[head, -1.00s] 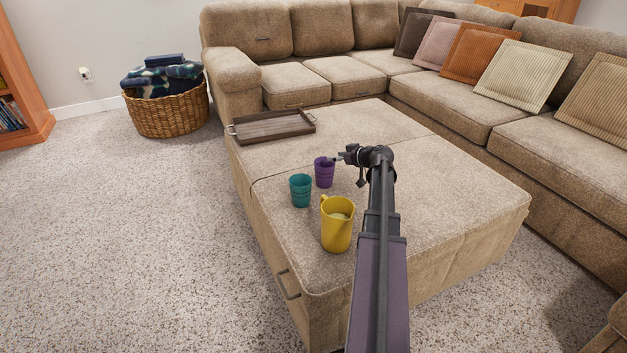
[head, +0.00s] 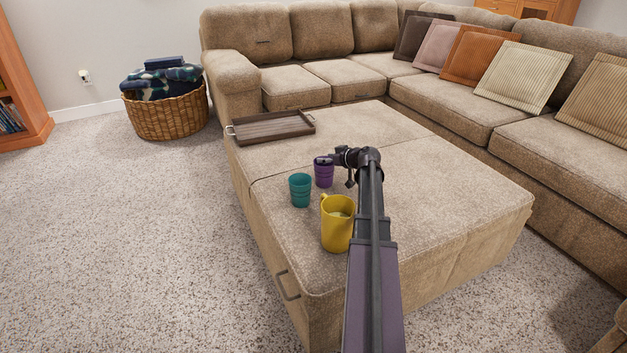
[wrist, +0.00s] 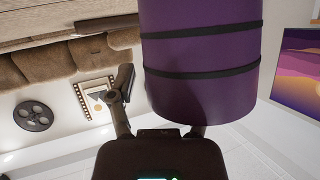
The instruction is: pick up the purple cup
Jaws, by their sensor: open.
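The purple cup (head: 324,176) stands upright on the ottoman (head: 430,200), behind and to the right of the teal cup (head: 300,190). My gripper (head: 326,160) is open at the cup's rim, reaching in from the right. In the wrist view, which looks upside down, the purple cup (wrist: 201,55) with its dark bands fills the upper middle. One finger shows to the left of the cup. The other runs up behind the cup and its tip is hidden. I cannot tell whether that finger is inside the cup or beyond it.
A yellow jug (head: 337,230) stands in front of the cups, close to my arm. A wooden tray (head: 270,128) lies at the ottoman's back left. The ottoman's right half is clear. A sofa (head: 450,95) runs behind and to the right; a wicker basket (head: 170,115) stands back left.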

